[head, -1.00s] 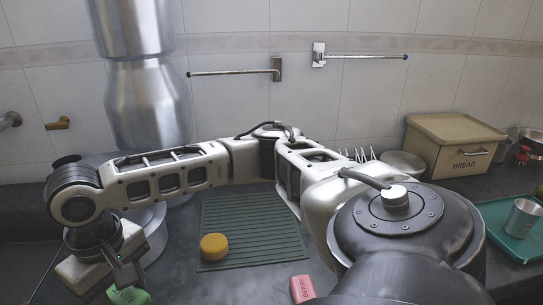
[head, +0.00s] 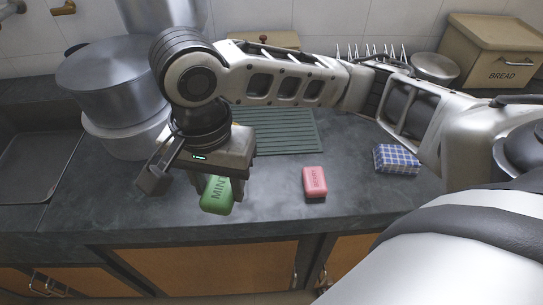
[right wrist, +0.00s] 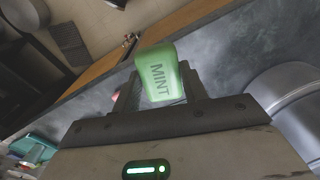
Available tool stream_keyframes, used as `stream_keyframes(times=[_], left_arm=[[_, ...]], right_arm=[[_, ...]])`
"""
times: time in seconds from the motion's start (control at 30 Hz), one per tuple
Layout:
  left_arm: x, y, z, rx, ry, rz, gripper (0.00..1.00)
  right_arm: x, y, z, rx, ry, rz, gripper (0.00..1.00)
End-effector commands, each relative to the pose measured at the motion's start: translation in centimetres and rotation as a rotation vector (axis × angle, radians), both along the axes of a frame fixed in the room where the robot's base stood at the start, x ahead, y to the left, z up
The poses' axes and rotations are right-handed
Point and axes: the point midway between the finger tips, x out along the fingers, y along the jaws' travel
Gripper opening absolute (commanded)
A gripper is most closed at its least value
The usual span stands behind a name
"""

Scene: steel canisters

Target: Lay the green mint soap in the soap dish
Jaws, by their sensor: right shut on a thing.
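The green mint soap (head: 216,196), a rounded block lettered MINT, is held between the fingers of my right gripper (head: 217,186). In the head view it is near the front edge of the dark counter; its exact height above the counter is hard to tell. It also shows in the right wrist view (right wrist: 156,76), lettering facing the camera, between the fingers. I cannot make out a soap dish in either view; my arm hides part of the counter. My left gripper is not in view.
A pink soap (head: 315,182) lies right of my gripper, and a blue checked block (head: 397,158) farther right. Behind are a green ribbed mat (head: 290,132), a large steel canister (head: 112,85) and a bread bin (head: 497,52). A sink (head: 35,165) is at left.

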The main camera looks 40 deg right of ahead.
Motion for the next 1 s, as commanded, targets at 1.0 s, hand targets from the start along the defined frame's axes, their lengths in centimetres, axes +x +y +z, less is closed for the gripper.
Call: stream_keyframes(times=[1.0], left_arm=[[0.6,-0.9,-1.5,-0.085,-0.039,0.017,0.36]], right_arm=[[4.3,-11.9,-9.1,0.003,-0.004,-0.114,0.19]])
